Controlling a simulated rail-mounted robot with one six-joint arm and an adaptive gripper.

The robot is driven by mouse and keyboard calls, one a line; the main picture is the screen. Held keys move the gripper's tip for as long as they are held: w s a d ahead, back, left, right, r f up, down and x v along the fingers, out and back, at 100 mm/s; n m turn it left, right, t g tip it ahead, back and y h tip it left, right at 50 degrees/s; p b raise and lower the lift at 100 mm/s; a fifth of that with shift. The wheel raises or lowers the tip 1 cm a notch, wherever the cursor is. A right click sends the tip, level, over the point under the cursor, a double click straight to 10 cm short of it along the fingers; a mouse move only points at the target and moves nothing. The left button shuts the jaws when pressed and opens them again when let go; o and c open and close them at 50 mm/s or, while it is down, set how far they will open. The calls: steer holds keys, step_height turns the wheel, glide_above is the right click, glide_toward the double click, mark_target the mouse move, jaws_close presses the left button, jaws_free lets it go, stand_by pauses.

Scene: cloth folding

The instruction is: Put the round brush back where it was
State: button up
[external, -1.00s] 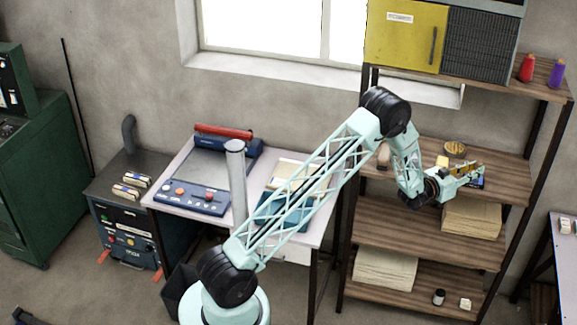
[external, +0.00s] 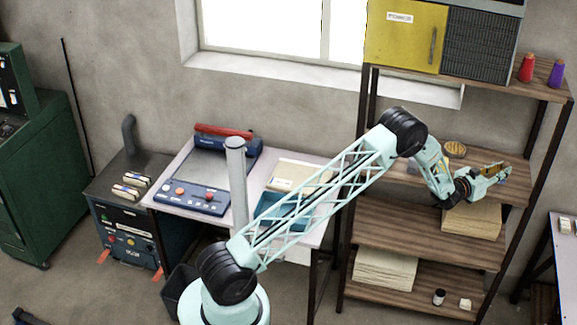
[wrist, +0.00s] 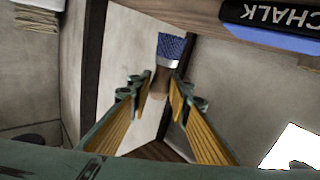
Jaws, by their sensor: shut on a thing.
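The round brush (wrist: 170,48) shows in the wrist view, with blue bristles, a silver band and a short wooden handle. My gripper (wrist: 163,86) is shut on the handle, one yellow-lined finger on each side. The bristles point away from the gripper, toward the top of the wrist view. In the external view my gripper (external: 502,171) is at the right part of the middle shelf (external: 517,192); the brush is too small to make out clearly there.
A dark and blue chalk box (wrist: 275,18) lies near the brush on a wooden shelf surface. A paper stack (external: 472,218) is on the shelf below my gripper. A round yellow item (external: 455,149) sits left of it. Shelf posts stand close by.

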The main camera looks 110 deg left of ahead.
steer(key=shift+w, duration=0.1)
stand_by(0.3)
steer(key=shift+w+a, duration=0.1)
steer(key=shift+w, duration=0.1)
steer(key=shift+f, duration=1.75)
steer(key=shift+f, duration=0.2)
steer(key=o, duration=1)
steer(key=shift+c, duration=0.2)
steer(key=shift+r+p, duration=0.25)
steer(key=shift+p, duration=0.05)
steer(key=shift+s+d+f, duration=0.1)
steer(key=shift+s+d, duration=0.1)
steer(key=b+v, duration=0.1)
steer(key=v, duration=1)
